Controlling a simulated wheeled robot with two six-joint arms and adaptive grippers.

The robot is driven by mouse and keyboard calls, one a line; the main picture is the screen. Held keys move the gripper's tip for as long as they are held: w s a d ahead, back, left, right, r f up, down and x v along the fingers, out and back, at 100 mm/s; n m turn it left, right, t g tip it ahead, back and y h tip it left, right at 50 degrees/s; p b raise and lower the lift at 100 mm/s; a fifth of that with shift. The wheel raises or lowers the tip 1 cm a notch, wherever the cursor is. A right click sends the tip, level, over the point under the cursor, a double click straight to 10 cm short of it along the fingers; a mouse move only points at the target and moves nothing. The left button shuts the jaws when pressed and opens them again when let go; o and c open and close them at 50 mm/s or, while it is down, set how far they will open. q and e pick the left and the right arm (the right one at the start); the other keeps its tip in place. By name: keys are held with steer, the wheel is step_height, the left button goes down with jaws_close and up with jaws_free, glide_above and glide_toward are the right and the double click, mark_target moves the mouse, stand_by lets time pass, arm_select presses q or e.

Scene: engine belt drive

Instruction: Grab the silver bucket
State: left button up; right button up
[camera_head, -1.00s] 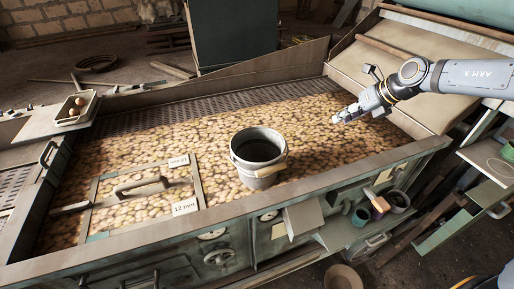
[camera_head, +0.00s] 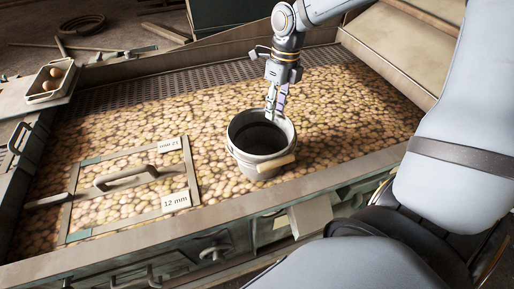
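The silver bucket (camera_head: 247,158) stands upright on the bed of potatoes in the middle of the head view. It is empty-looking and dark inside, with a light wooden grip (camera_head: 276,166) on its near right side. My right gripper (camera_head: 276,108) points down at the far right part of the bucket's rim. Its two fingers look a little apart, with the tips at or just above the rim; whether they touch it I cannot tell. My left gripper is not in view.
The potatoes lie in a wide metal trough (camera_head: 330,180) with raised edges. A framed sieve with a handle (camera_head: 128,178) and labels lies left of the bucket. A small tray (camera_head: 48,84) with a few potatoes sits at the far left. My own arm covers the right side.

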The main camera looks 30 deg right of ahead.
mark_target(274, 134)
step_height(274, 134, down, 4)
steer(key=b, duration=0.3)
steer(key=shift+s+a+r, duration=0.1)
steer(key=shift+s, duration=0.05)
steer(key=shift+f+b, duration=0.3)
steer(key=shift+f, duration=0.05)
steer(key=f+b, duration=0.1)
steer(key=s+f+b, duration=0.1)
steer(key=f, duration=0.1)
steer(key=shift+a+f, duration=0.1)
steer(key=shift+a, duration=0.1)
steer(key=shift+w+f+p, duration=0.1)
steer(key=shift+f+p, duration=0.5)
steer(key=shift+f, duration=0.15)
steer(key=shift+w+f, duration=0.1)
steer(key=shift+f, duration=0.05)
jaws_close()
